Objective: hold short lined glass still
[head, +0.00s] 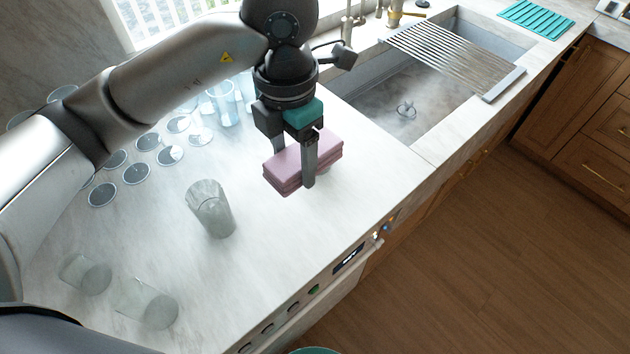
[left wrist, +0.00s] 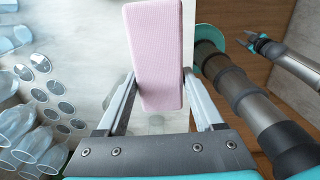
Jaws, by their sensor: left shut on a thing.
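My left gripper (head: 296,166) is shut on a pink sponge-like block (head: 284,176) and holds it over the counter near its front edge. The block also shows between the fingers in the left wrist view (left wrist: 155,45). A clear glass (head: 210,212) stands to the left of the gripper, apart from it. Two shorter clear glasses (head: 86,274) (head: 146,304) are at the lower left of the counter. I cannot tell which glass has lines. My right gripper (left wrist: 264,44) shows small in the left wrist view, away from the glasses; its jaw opening is unclear.
Several stemmed glasses with round bases up (head: 134,174) crowd the counter's left side. Blue-tinted glasses (head: 222,104) stand behind my left arm. A sink (head: 400,112) with a drying rack (head: 455,58) is at the back right. The counter (head: 270,240) is clear between the standing glass and front edge.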

